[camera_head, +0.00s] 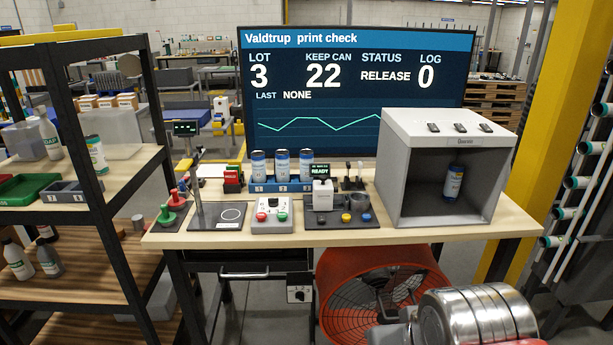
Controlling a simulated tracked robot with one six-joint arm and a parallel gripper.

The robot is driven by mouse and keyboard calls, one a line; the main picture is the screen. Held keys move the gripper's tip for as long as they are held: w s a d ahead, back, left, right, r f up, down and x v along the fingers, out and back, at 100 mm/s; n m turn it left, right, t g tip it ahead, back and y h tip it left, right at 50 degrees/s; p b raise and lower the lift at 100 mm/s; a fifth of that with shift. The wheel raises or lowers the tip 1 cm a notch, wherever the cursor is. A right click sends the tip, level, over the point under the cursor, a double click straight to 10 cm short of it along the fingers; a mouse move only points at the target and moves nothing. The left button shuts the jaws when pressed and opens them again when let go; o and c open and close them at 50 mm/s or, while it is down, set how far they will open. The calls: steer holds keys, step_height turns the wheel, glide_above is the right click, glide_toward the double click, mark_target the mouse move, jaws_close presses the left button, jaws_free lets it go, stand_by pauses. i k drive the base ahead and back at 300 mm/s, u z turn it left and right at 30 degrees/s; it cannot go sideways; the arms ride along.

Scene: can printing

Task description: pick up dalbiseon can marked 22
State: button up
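Three blue-and-white cans with silver tops, the left can (258,166), the middle can (282,165) and the right can (306,165), stand upright in a blue rack (270,188) on the bench. A similar can (453,183) stands inside the open-fronted grey box (400,180) at the right. The printing on all these cans is too small to read, so I cannot tell which is marked 22. The screen (350,85) reads lot 3, keep can 22, status release, log 0, last none. My gripper is not clearly in view.
The bench (225,246) also holds a printer-like unit marked ready (322,193), a button box (272,214) and a dark pad with a ring (218,217). Shelves (90,205) stand left, a yellow post (545,110) right. An orange fan (370,275) stands below the bench.

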mark_target(282, 156)
steer(key=u, duration=0.25)
steer(key=i, duration=0.85)
steer(key=u, duration=0.75)
steer(key=i, duration=1.1)
steer(key=u, duration=0.3)
